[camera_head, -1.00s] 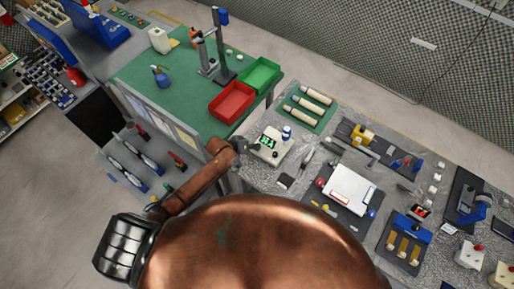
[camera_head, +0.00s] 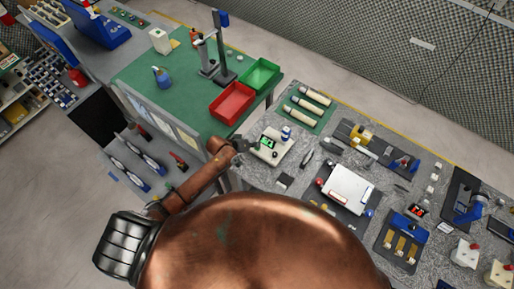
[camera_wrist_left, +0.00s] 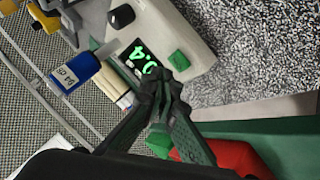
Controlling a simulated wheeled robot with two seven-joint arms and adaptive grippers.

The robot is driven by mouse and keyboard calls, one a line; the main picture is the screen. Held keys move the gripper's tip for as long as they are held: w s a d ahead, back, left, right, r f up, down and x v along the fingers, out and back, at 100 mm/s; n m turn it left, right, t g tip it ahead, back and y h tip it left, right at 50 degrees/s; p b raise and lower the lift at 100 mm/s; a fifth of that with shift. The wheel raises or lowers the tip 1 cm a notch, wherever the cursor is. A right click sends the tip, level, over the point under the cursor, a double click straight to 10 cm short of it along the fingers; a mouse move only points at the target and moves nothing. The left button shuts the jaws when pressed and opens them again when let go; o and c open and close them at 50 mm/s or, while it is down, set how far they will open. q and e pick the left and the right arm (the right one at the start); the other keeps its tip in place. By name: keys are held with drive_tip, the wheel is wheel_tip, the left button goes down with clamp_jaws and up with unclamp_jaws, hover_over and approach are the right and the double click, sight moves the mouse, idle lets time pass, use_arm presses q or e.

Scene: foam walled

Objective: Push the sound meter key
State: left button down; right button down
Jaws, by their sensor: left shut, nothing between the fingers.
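The sound meter (camera_head: 264,154) is a pale box with a lit green display on the bench, in front of my left arm. In the left wrist view the meter body (camera_wrist_left: 185,27) fills the top, with green digits on its display (camera_wrist_left: 138,57) and a dark knob (camera_wrist_left: 121,16). A raised green key (camera_wrist_left: 179,61) sits beside the display. My left gripper (camera_wrist_left: 164,82) is shut and empty, its tips just below the key in the picture; I cannot tell whether they touch it. In the head view the gripper (camera_head: 246,145) is small, at the meter's left side. My right gripper is out of view.
A blue-and-white cylinder (camera_head: 286,132) stands at the meter's back; its blue part (camera_wrist_left: 75,74) shows in the wrist view. Red (camera_head: 232,103) and green (camera_head: 259,75) bins lie behind. A small dark square (camera_head: 284,181) and a white-topped device (camera_head: 350,188) lie to the right.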

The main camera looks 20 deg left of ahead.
sight(256, 149)
use_arm(q)
drive_tip(key=shift+r+p, duration=2.15)
drive_tip(key=shift+r, duration=0.35)
drive_tip(key=shift+f, duration=0.1)
